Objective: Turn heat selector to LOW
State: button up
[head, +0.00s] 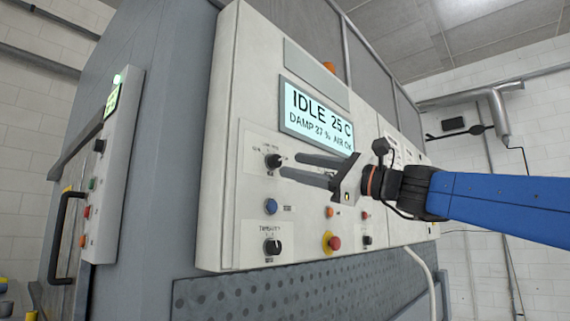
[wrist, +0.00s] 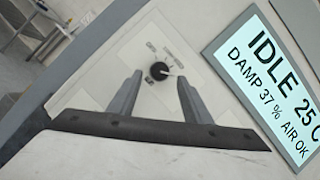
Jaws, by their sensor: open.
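A black round selector knob (head: 272,161) with a pale pointer line sits on the white front panel (head: 222,185), left below the display. It also shows in the wrist view (wrist: 160,71), with small labels around it that I cannot read. A second black knob (head: 273,247) sits lower on the panel; its label is too small to read surely. My gripper (head: 290,165) is open and empty, just right of the upper knob in the head view. In the wrist view the two fingers (wrist: 160,78) point at the knob, one on either side; touching cannot be told.
The display (head: 316,118) reads IDLE 25 C, DAMP 37 %, AIR OK. A blue button (head: 271,206), an orange button (head: 330,212) and a red button on yellow (head: 333,243) lie below. A black handle (head: 65,235) juts out at left.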

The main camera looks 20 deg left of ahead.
aim_at(278, 162)
jog(key=shift+x, duration=2.15)
jog(key=c, duration=1.1)
